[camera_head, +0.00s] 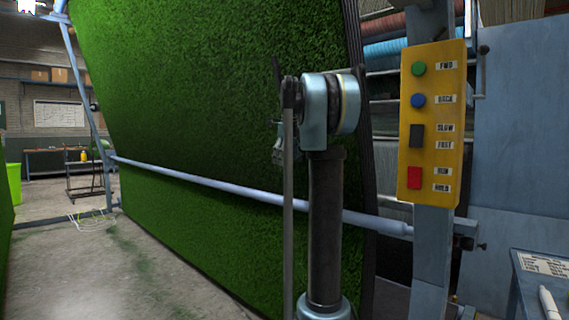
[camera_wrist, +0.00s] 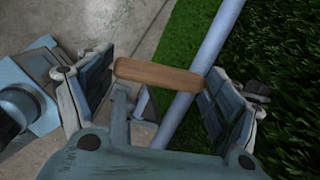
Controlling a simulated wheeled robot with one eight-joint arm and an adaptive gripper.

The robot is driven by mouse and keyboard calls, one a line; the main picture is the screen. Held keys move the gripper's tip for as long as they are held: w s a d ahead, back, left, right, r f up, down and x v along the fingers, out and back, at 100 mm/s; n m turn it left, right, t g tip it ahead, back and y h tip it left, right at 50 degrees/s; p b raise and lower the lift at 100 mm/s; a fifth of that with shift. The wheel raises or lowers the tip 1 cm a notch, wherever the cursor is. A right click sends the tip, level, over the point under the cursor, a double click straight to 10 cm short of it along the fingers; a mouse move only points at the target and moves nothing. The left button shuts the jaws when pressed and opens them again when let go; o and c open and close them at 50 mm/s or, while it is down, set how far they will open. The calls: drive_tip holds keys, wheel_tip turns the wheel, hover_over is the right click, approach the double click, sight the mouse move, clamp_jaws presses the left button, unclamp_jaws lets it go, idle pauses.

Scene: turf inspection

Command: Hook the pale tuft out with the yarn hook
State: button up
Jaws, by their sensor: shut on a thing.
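The wooden handle of the yarn hook (camera_wrist: 158,76) lies crosswise between the two fingers of my gripper (camera_wrist: 158,84) in the wrist view. The fingers are shut on its two ends. The metal hook part cannot be made out. The green turf (camera_head: 215,95) hangs as a tall sloping sheet in the head view, and it also fills the right side of the wrist view (camera_wrist: 285,85). No pale tuft can be made out on it. In the head view my arm stands in front of the turf and hides most of my gripper.
A pale blue bar (camera_head: 240,190) runs across the turf; it also passes behind the handle in the wrist view (camera_wrist: 205,65). A yellow button panel (camera_head: 432,175) is on a post at right. A small table (camera_head: 540,265) stands at lower right. Concrete floor (camera_head: 75,270) is open at left.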

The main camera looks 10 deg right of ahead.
drive_tip(key=s+a+f, duration=0.2)
drive_tip(key=s+a, duration=0.2)
drive_tip(key=a, duration=0.2)
drive_tip(key=shift+s, duration=0.3)
idle(0.5)
drive_tip(key=shift+a+f, duration=0.1)
drive_tip(key=w+f+n+g+y, duration=0.1)
drive_tip(key=w+f+n, duration=0.25)
drive_tip(key=f, duration=0.55)
drive_tip(key=w+d+f+n+y, duration=0.15)
drive_tip(key=f+n, duration=0.35)
drive_tip(key=f, duration=0.5)
drive_tip(key=w+f+n+g, duration=0.1)
drive_tip(key=w+f+n, duration=0.3)
drive_tip(key=f, duration=0.5)
drive_tip(key=s+f+n+g, duration=0.1)
drive_tip(key=f+n, duration=0.3)
drive_tip(key=f, duration=0.5)
drive_tip(key=s+f+n+g, duration=0.1)
drive_tip(key=s+f+n, duration=0.2)
drive_tip(key=f, duration=0.6)
drive_tip(key=s+f+n+g, duration=0.1)
drive_tip(key=s+f+n, duration=0.2)
drive_tip(key=f+n, duration=0.3)
wheel_tip(320, 180, down, 4)
drive_tip(key=shift+d+r+n+h, duration=0.25)
drive_tip(key=shift+d+n+h, duration=0.1)
drive_tip(key=shift+h, duration=0.1)
drive_tip(key=shift+r, duration=0.1)
